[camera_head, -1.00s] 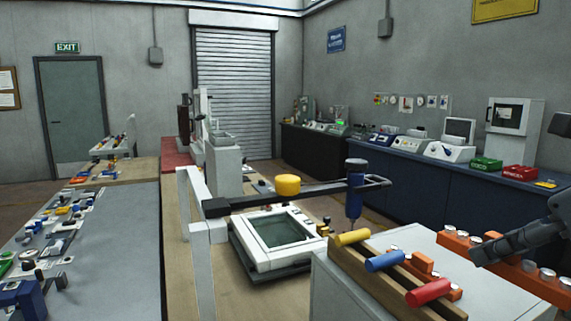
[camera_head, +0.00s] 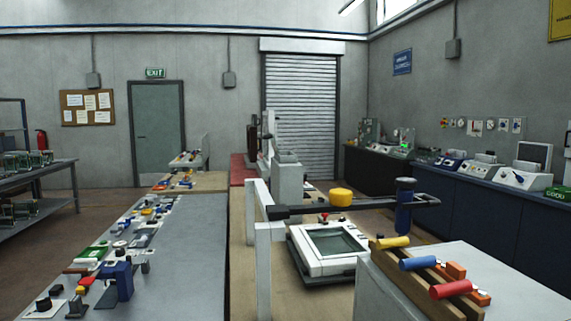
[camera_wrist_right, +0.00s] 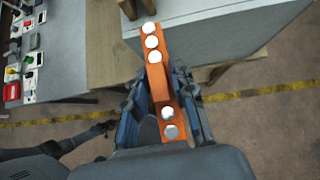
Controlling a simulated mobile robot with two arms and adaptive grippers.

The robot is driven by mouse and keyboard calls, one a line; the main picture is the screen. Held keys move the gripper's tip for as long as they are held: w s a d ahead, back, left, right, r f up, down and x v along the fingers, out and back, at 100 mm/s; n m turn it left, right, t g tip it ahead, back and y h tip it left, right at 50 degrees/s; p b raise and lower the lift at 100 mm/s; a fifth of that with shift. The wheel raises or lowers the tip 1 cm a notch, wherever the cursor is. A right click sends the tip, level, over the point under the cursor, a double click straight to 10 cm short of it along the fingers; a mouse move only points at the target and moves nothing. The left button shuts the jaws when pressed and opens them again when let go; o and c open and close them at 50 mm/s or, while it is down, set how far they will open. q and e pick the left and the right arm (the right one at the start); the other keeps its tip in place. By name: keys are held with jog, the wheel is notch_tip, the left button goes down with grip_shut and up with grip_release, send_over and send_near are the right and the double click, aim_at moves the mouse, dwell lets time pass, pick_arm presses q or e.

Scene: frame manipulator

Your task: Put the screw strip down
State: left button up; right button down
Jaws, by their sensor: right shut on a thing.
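The screw strip (camera_wrist_right: 158,75) is a long orange bar with several round white heads in the right wrist view. My right gripper (camera_wrist_right: 172,95) is shut around its middle. The strip's far end overlaps the edge of a pale surface (camera_wrist_right: 220,25) in the picture; its near part shows over the brown floor.
In the head view, a white cabinet (camera_head: 510,285) at lower right carries a wooden rack with yellow, blue and red (camera_head: 450,289) cylinders and small orange pieces (camera_head: 456,270). A framed screen device (camera_head: 328,248) stands left of it. A grey table (camera_head: 185,260) holds many small parts.

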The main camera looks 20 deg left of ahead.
jog(key=s+a+f+n+g+y, duration=0.1)
jog(key=s+f+n, duration=0.1)
jog(key=f, duration=1.4)
jog(key=s+a+f+n+y, duration=0.1)
jog(key=s+f+n, duration=0.1)
jog(key=f, duration=1.4)
jog(key=shift+s+f+g, duration=0.3)
jog(key=shift+s+g, duration=0.1)
jog(key=shift+s, duration=0.35)
